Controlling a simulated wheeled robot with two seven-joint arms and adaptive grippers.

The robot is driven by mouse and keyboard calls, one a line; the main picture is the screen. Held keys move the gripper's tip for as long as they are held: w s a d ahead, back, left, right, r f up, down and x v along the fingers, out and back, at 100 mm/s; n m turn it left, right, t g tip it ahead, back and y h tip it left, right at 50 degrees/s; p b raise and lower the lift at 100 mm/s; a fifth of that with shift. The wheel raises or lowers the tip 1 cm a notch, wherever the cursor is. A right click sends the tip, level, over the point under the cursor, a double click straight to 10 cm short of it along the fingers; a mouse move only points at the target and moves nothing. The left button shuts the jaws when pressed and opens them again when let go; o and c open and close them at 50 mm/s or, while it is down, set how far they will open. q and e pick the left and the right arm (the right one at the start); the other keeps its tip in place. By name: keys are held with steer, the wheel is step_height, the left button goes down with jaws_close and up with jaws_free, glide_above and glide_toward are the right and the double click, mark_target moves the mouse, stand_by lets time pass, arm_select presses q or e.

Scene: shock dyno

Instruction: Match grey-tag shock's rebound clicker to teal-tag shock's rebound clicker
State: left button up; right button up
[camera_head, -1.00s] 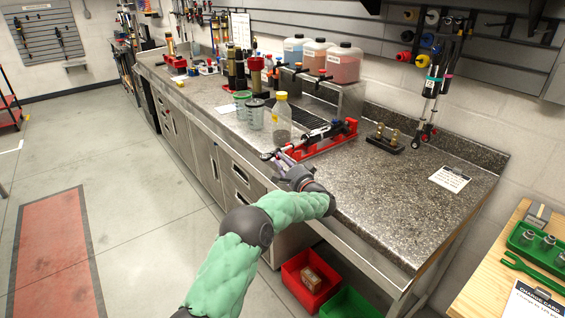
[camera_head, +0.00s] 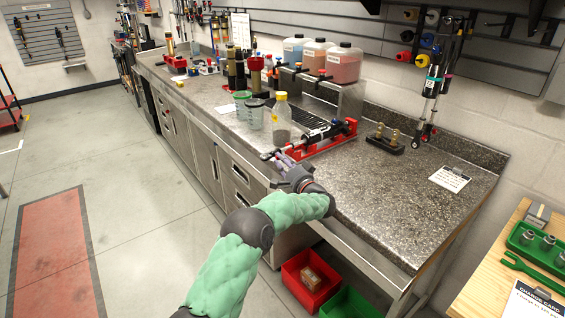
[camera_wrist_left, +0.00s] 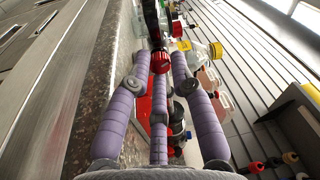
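A dark shock (camera_head: 322,133) lies in a red cradle (camera_head: 346,139) on the bench; I cannot make out its tag. A shock with a teal tag (camera_head: 434,84) hangs upright on the wall rack at right. My left gripper (camera_head: 275,160) is at the near left end of the lying shock. In the left wrist view its purple fingers (camera_wrist_left: 160,68) are spread around a red knob (camera_wrist_left: 160,62) at the shock's end. Whether they press on it, I cannot tell. My right gripper is not in view.
A clear bottle with a yellow cap (camera_head: 281,118) and a green-tinted cup (camera_head: 254,114) stand close behind the left gripper. Coloured jugs (camera_head: 343,64) stand on a metal shelf. Brass parts sit in a black block (camera_head: 385,141). The bench front right is clear except for a card (camera_head: 450,179).

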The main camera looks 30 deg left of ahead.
arm_select(q)
steer(key=shift+o, duration=1.3)
steer(key=shift+d, duration=0.1)
steer(key=v, duration=1.2)
